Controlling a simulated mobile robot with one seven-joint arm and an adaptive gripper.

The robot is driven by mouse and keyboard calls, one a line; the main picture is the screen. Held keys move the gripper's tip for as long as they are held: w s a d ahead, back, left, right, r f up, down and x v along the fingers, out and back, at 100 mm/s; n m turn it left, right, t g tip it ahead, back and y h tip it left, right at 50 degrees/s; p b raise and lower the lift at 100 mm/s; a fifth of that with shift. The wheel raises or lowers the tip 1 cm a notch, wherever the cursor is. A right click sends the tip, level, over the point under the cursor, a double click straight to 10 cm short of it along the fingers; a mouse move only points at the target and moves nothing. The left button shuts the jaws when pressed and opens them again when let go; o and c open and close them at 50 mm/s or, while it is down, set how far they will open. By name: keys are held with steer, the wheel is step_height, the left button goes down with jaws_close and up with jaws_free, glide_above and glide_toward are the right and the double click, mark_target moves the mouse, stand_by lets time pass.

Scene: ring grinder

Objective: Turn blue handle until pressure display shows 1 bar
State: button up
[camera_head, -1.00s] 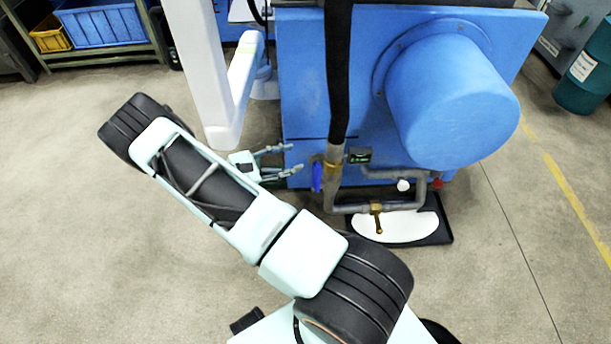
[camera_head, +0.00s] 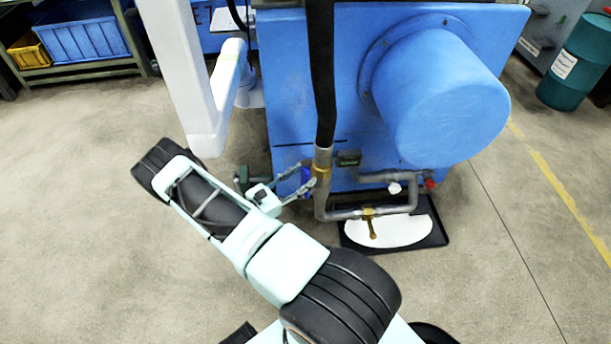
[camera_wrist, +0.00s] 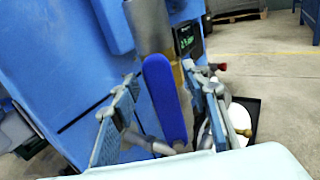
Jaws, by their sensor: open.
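The blue handle (camera_wrist: 165,98) stands roughly upright between the fingers of my gripper (camera_wrist: 168,100) in the wrist view. The fingers are open, one on each side, with a visible gap to the handle on the left; contact on the right cannot be told. In the head view the handle (camera_head: 306,178) is partly hidden by my gripper (camera_head: 292,180), beside the brass valve (camera_head: 321,171) on the grey pipe. The pressure display (camera_wrist: 184,39) shows green digits starting with 2, the rest blurred. It also shows in the head view (camera_head: 348,159), too small to read.
The blue machine (camera_head: 290,105) with its large round cover (camera_head: 440,100) rises behind the pipe. A lower brass valve (camera_head: 370,222) hangs over a black tray (camera_head: 432,238). A black hose (camera_head: 320,75) runs down to the pipe. The floor at left is clear.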

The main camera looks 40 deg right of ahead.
steer(key=shift+w+d, duration=0.1)
steer(key=shift+d, duration=0.8)
steer(key=shift+c, duration=0.3)
jaws_close()
